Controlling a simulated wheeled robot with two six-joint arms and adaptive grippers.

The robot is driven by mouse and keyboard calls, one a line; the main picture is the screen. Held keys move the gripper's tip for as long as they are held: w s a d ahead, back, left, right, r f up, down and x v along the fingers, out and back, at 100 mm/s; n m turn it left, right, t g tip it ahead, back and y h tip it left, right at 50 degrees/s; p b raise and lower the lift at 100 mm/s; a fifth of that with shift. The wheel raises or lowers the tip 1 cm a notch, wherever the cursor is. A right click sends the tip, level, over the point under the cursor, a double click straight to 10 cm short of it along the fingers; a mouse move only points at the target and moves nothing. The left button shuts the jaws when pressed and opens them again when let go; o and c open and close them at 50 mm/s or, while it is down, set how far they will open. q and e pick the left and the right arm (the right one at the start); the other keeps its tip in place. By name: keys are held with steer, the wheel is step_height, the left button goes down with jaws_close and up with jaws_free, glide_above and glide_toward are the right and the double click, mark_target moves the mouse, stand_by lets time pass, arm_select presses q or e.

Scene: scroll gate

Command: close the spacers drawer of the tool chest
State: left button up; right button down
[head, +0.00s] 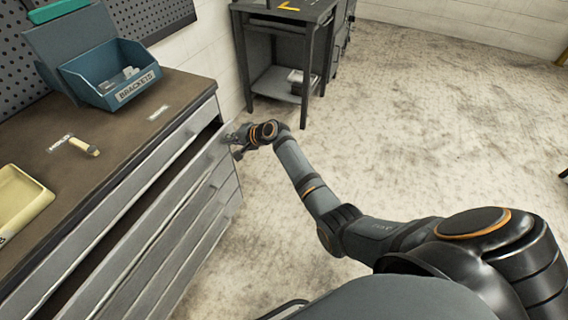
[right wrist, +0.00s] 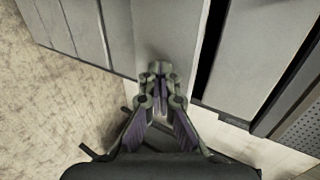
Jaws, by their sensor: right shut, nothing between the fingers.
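The tool chest (head: 118,135) stands at the left of the head view, with grey drawer fronts below a brown top. One drawer (head: 168,202), below the top one, stands out from the chest with a dark gap behind its front. No spacers label can be read on it. My right gripper (head: 231,137) is at the far end of this drawer's front. In the right wrist view my right gripper (right wrist: 157,70) is shut and empty, its tips over or against a grey drawer front (right wrist: 165,35); contact is unclear. My left gripper is not in view.
A blue brackets bin (head: 112,85), a yellow tray (head: 18,200) and a small yellowish item (head: 84,147) are on the chest top. A dark workbench (head: 285,50) stands beyond the chest. The floor (head: 420,120) to the right is clear.

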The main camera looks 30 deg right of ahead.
mark_target(220, 134)
steer(key=w+a+b, duration=0.1)
steer(key=w, duration=0.1)
steer(key=w+a+b, duration=0.1)
steer(key=w+a, duration=0.1)
steer(key=shift+f, duration=0.1)
steer(key=shift+w+a+r, duration=0.1)
steer(key=shift+r, duration=0.15)
